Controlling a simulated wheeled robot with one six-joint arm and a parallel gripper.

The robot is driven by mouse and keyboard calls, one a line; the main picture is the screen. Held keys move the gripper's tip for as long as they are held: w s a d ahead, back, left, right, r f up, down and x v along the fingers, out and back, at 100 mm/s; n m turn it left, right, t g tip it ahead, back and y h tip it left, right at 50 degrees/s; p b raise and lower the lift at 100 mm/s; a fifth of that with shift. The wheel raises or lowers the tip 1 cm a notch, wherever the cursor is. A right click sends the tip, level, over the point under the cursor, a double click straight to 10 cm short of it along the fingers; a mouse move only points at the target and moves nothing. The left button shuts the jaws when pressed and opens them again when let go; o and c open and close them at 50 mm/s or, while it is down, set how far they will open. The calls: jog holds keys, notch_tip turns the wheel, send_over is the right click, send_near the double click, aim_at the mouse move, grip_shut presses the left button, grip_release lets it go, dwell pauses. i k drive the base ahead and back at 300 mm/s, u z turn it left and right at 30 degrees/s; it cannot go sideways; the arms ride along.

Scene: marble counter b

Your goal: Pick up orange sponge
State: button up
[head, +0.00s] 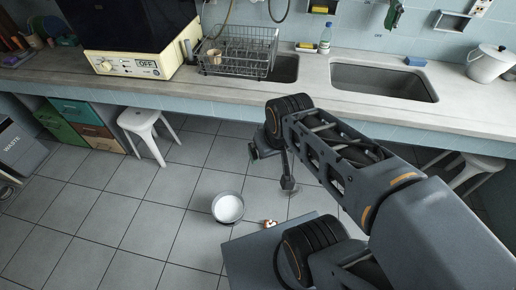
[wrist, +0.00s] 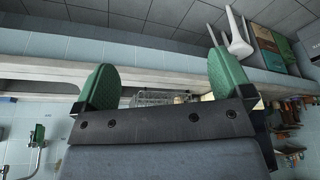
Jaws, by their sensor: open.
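My gripper (head: 271,168) hangs in front of the counter's front edge, above the floor. In the wrist view my gripper (wrist: 164,72) shows two green finger pads wide apart with nothing between them. A small yellow-orange block (head: 306,46), perhaps the orange sponge, lies at the back of the counter behind the sinks, left of the bottle. It is too small to be sure of its colour. Another yellowish block (head: 320,9) sits on a wall shelf above. My gripper is well apart from both. I cannot make out a sponge in the wrist view.
A clear bottle (head: 325,38), a blue block (head: 415,61) and a white pot (head: 490,64) stand along the back.

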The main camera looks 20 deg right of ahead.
aim_at(268, 224)
jog(key=u, duration=0.7)
jog(key=k, duration=0.8)
jog(key=z, duration=0.65)
jog(key=k, duration=0.5)
jog(key=u, duration=0.65)
jog(key=i, duration=1.7)
jog(key=z, duration=0.8)
